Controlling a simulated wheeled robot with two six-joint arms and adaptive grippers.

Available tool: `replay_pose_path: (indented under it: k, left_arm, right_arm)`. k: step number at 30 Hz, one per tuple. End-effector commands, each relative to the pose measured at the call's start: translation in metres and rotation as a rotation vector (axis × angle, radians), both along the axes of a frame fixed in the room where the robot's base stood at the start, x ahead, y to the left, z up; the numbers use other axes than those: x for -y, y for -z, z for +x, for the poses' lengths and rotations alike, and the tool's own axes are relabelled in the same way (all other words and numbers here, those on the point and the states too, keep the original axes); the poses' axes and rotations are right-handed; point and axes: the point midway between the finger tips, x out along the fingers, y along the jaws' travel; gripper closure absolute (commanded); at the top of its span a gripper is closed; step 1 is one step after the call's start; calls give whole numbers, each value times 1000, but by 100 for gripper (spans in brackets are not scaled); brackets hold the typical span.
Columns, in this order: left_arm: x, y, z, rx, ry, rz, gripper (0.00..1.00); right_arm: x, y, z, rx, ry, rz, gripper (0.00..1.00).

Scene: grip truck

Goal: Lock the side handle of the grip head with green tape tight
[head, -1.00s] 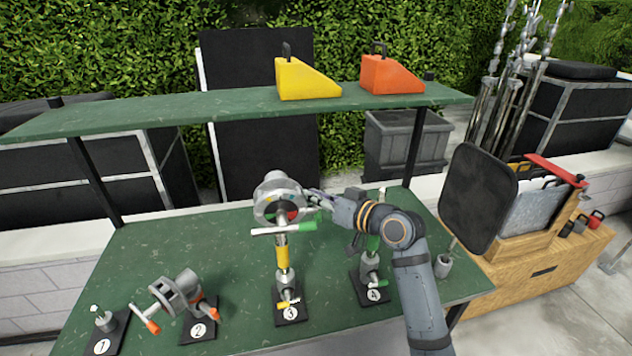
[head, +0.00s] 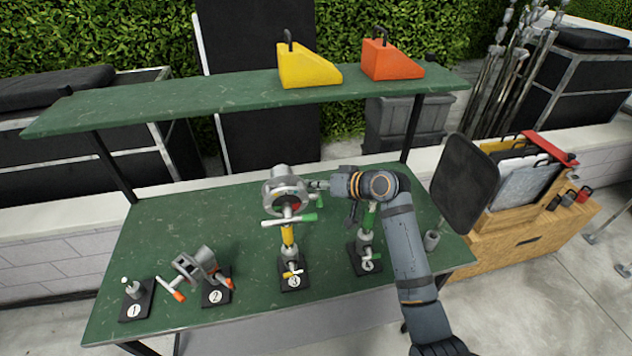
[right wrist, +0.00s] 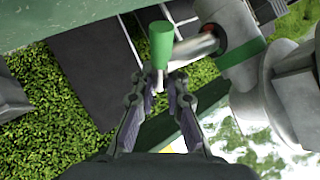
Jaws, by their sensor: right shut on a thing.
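The metal grip head (head: 283,188) stands upright on the yellow-banded post of stand 3; a T-handle (head: 288,221) with a white left end and green right end crosses its front. In the right wrist view a green tape band (right wrist: 243,60) wraps the head's neck. A metal shaft runs from it to a side handle (right wrist: 161,42) with a green grip and a thin pale end. My right gripper (right wrist: 160,88) is shut on that pale end; in the head view the gripper (head: 318,185) is right of the grip head, its fingertips small. My left gripper is not in view.
Stand 4 (head: 365,258) with a green-handled part is just below my right arm. Stand 2 (head: 214,292) holds an orange-handled clamp, and stand 1 (head: 137,300) a short pin. The green shelf (head: 215,95) carries a yellow and an orange wedge. The table's left rear is clear.

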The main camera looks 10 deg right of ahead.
Motion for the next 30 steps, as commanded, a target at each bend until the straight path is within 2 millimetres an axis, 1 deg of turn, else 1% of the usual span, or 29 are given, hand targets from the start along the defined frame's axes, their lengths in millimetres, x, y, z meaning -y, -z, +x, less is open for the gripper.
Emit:
replay_pose_path:
  k: [6,7,9,12,20,23,26,30]
  left_arm:
    - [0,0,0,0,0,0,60]
    - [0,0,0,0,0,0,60]
    - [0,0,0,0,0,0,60]
    - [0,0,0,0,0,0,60]
    - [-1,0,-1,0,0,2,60]
    - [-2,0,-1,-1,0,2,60]
    - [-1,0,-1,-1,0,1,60]
    - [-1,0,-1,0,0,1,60]
  right_arm:
    - [0,0,0,1,0,0,100]
    - [0,0,0,1,0,0,84]
    - [0,0,0,1,0,0,75]
    - [0,0,0,1,0,0,64]
    - [0,0,0,1,0,0,64]
    - [5,-3,-4,3,1,-3,64]
    - [16,-12,-16,5,2,-6,64]
    - [37,-29,-41,4,-1,-12,64]
